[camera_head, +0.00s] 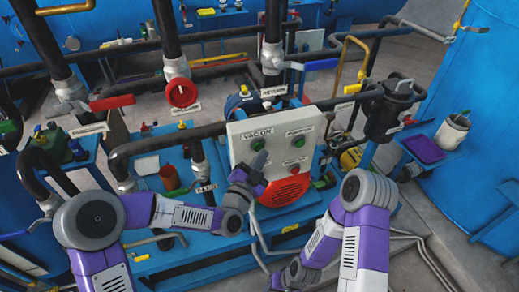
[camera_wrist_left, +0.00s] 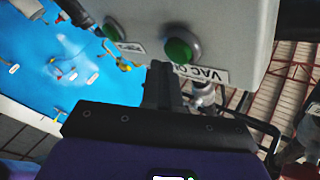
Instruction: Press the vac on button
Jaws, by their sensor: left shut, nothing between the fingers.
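A pale control box (camera_head: 240,139) carries the VAC ON label and a green button (camera_head: 258,145) under it. In the left wrist view the VAC ON label (camera_wrist_left: 208,75) and its green button (camera_wrist_left: 182,48) are close ahead. My left gripper (camera_head: 259,160) is shut and empty, its tip just below the VAC ON button. In the wrist view the shut fingers (camera_wrist_left: 160,72) point at the box, slightly left of that button; I cannot tell whether they touch the box. My right arm reaches low at the right; its gripper is not seen.
A second green button (camera_head: 298,143) sits to the right on the same box. A large red round part (camera_head: 285,190) lies below. Dark pipes, a red valve wheel (camera_head: 182,93) and a black filter housing (camera_head: 391,110) surround the box.

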